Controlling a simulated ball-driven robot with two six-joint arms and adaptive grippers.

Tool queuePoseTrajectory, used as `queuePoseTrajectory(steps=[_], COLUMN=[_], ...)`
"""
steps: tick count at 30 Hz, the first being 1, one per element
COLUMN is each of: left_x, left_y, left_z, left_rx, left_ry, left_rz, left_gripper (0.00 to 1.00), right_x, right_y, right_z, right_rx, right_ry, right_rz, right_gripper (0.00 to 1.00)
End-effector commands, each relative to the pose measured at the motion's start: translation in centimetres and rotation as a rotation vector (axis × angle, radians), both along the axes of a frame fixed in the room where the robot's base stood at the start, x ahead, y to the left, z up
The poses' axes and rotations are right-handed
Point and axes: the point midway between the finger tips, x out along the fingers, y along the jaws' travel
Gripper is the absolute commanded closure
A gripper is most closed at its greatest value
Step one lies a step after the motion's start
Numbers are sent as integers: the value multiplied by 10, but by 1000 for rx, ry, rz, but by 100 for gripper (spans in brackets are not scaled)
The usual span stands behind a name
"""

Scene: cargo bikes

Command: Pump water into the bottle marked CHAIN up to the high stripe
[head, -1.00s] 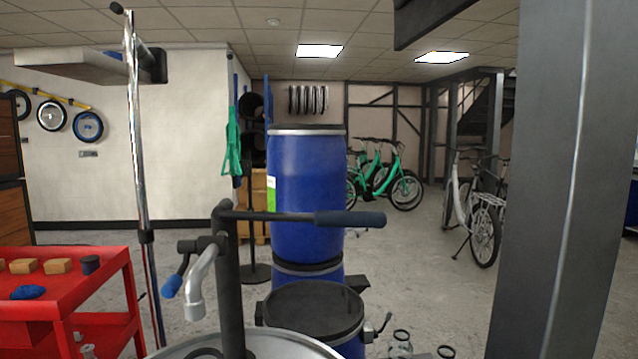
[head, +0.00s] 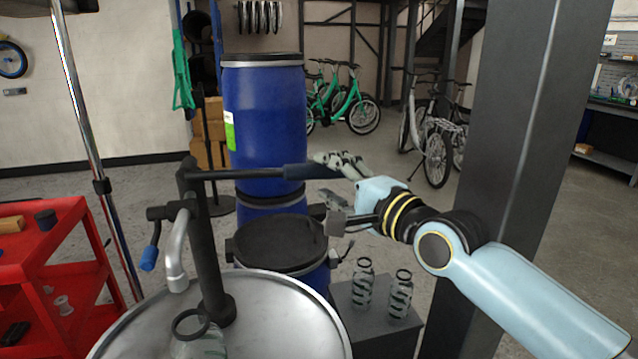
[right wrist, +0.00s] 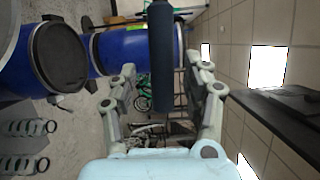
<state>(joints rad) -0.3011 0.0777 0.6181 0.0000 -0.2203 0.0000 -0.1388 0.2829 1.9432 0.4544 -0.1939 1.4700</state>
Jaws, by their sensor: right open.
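A dark pump with a spout (head: 176,255) and a long horizontal lever stands on a silver drum lid (head: 275,310). The lever ends in a dark blue grip (head: 312,172), which also shows in the right wrist view (right wrist: 161,60). My right gripper (head: 328,185) is open at the grip's end; in the right wrist view its fingers (right wrist: 162,95) stand on both sides of the grip, apart from it. A clear bottle with green marks (head: 207,346) is partly visible below the spout by a dark ring. Two similar bottles (head: 363,284) (head: 400,294) stand at right; no label is readable. My left gripper is out of view.
The two bottles stand on a grey block (head: 385,325). Blue drums (head: 265,115) stand behind the pump, and a black-lidded one (head: 278,243) is close by. A red cart (head: 75,240) is at left, a steel pillar (head: 510,150) at right.

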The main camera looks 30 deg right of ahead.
Motion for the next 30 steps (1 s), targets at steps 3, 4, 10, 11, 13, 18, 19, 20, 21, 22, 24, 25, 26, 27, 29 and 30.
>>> queuePoseTrajectory(steps=[3, 4, 10, 11, 13, 18, 19, 20, 21, 22, 24, 25, 26, 27, 29, 30], left_x=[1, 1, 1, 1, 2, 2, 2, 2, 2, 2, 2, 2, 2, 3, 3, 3], left_y=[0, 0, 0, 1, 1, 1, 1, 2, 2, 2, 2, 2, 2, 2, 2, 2], left_z=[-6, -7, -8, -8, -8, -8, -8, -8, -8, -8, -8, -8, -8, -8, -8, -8], left_rx=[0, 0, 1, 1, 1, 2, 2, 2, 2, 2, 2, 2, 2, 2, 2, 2], left_ry=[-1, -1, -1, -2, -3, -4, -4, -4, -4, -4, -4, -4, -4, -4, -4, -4], left_rz=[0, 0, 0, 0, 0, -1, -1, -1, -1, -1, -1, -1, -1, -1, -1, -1], left_gripper=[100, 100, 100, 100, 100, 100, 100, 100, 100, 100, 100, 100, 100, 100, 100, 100], right_x=[19, 22, 33, 33, 34, 33, 33, 33, 33, 33, 33, 33, 33, 33, 33, 33], right_y=[3, 3, 5, 5, 5, 5, 5, 5, 5, 5, 5, 5, 5, 5, 5, 5], right_z=[1, 1, 2, 3, 3, 3, 3, 3, 3, 3, 2, 2, 2, 2, 2, 2], right_rx=[1, 2, 0, 0, 0, -1, -1, -1, -1, -1, -1, -1, -1, -1, -1, -1], right_ry=[-3, -2, -1, -1, -1, -1, -1, -1, -1, -1, -1, -1, -1, 0, 0, 0], right_rz=[-1, 0, 0, 0, 0, 0, 0, 0, 0, 0, 0, 0, 0, 0, 0, 0], right_gripper=[51, 51, 51, 51, 51, 56, 60, 64, 69, 73, 82, 86, 90, 95, 100, 100])
